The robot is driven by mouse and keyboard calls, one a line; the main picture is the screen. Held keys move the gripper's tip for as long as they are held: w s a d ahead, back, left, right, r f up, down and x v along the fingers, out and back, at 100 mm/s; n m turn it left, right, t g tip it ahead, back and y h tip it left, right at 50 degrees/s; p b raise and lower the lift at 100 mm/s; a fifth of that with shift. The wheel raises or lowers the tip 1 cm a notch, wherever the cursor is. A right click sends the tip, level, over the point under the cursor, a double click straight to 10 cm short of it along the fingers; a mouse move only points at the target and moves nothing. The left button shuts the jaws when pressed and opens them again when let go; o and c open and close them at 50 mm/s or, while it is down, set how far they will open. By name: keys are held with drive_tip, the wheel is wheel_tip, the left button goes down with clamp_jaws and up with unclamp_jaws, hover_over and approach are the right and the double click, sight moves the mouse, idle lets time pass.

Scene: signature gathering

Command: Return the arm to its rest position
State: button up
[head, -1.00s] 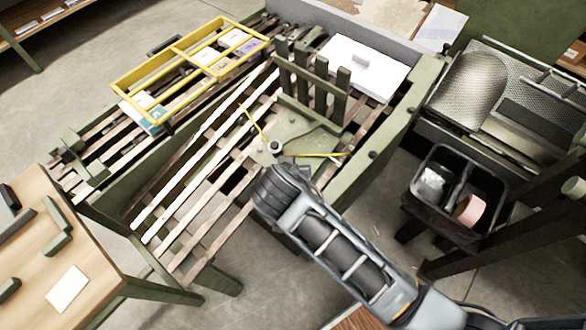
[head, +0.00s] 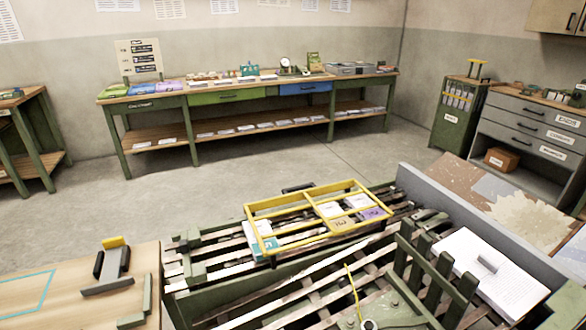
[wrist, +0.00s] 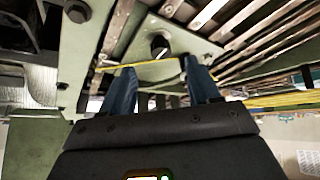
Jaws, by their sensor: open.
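My gripper (wrist: 158,88) shows in the wrist view with its two blue-grey fingers apart and nothing between them. A green plate with a dark round knob (wrist: 160,46) and a thin yellow strip lies just beyond the fingertips; I cannot tell whether the fingers touch it. In the head view my arm is out of the picture. The slatted green machine (head: 388,296) fills the lower right there, with a yellow wire standing up from it.
A yellow divided frame (head: 318,218) holding small cards rests on the slats. A white paper stack (head: 490,272) lies at the right. A wooden table (head: 60,300) stands at lower left. Open floor (head: 200,200) lies before the long back workbench (head: 255,92).

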drive_tip(key=s+r+n+t+y, duration=0.2)
drive_tip(key=s+n+t+y, duration=0.2)
drive_tip(key=s, duration=1.3)
drive_tip(key=s+d+r+n+t, duration=0.1)
drive_tip(key=s+r+t, duration=0.1)
drive_tip(key=s+r, duration=0.3)
drive_tip(key=s+d+r+t, duration=0.2)
drive_tip(key=s+r, duration=0.4)
drive_tip(key=r, duration=0.7)
drive_tip(key=shift+s+d+n+t+y, duration=0.2)
drive_tip(key=shift+d+n+t+y, duration=0.15)
drive_tip(key=shift+t, duration=0.25)
